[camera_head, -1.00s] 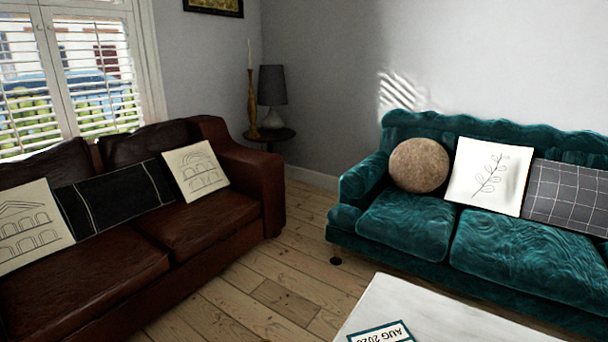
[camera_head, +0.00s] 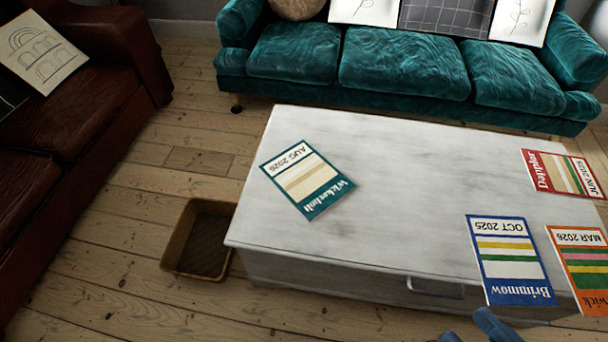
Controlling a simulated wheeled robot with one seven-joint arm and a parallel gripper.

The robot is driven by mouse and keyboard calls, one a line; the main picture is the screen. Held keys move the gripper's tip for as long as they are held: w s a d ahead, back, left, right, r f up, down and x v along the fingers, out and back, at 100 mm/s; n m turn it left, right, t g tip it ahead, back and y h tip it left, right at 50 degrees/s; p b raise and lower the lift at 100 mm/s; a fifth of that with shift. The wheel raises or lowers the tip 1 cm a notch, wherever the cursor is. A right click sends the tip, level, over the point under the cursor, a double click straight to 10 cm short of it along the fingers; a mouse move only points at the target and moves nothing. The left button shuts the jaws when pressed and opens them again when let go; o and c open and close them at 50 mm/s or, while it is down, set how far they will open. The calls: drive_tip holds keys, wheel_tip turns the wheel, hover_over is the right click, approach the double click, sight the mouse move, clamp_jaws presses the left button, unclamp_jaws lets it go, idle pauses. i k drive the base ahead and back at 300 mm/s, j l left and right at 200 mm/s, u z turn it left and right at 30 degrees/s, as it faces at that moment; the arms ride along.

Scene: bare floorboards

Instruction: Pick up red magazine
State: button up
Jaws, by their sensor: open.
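The red magazine (camera_head: 562,173), marked JUN 2025, lies flat on the white marbled table (camera_head: 400,165) near its right end, close to the back edge. At the bottom edge of the view two blue-grey tips of my gripper (camera_head: 469,328) show, apart from each other with nothing seen between them. They are in front of the table, below and to the left of the red magazine and well away from it. The rest of my gripper is out of the picture.
A teal magazine (camera_head: 307,179) lies on the table's left part; a blue one (camera_head: 508,260) and an orange one (camera_head: 583,268) lie at the front right. A brown bin (camera_head: 183,237) stands left of the table. A teal sofa (camera_head: 400,65) and brown sofa (camera_head: 95,115) border the floor.

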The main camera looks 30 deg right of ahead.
sight(549, 173)
drive_tip(key=k+l, duration=0.1)
drive_tip(key=l, duration=0.25)
drive_tip(key=l+z, duration=0.1)
drive_tip(key=z, duration=0.25)
drive_tip(key=l+z, duration=0.15)
drive_tip(key=z, duration=0.2)
drive_tip(key=l+z, duration=0.15)
drive_tip(key=z, duration=0.85)
